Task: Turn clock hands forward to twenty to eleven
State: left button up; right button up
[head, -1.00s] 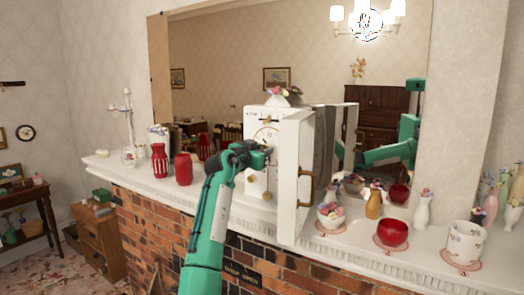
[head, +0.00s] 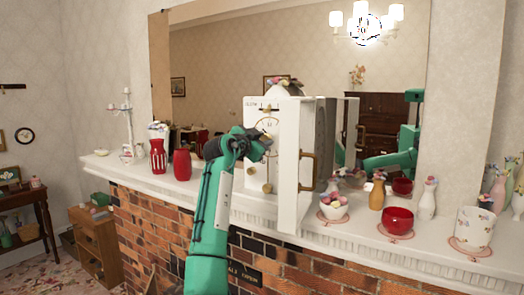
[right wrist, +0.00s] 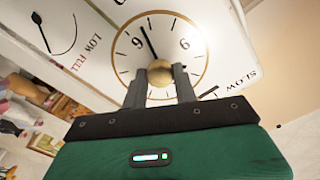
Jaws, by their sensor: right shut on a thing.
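The white clock (head: 286,104) stands on the mantel with its door (head: 297,165) swung open to the right. Its round dial (head: 268,122) is partly hidden by my right gripper (head: 265,141). The right gripper (right wrist: 160,73) is shut on a brass knob (right wrist: 160,68) in front of the dial's middle. My left gripper is not in view.
Red vases (head: 181,165) stand left of the clock. A flower bowl (head: 334,206), an orange vase (head: 376,195), a red bowl (head: 397,219) and a white pot (head: 473,229) stand to the right. A mirror (head: 215,95) backs the mantel (head: 225,208).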

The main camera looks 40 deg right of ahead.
jog(key=shift+m+b, duration=0.6)
jog(key=shift+m, duration=0.1)
jog(key=shift+r, duration=0.1)
jog(key=o, duration=1)
jog(key=shift+c, duration=0.2)
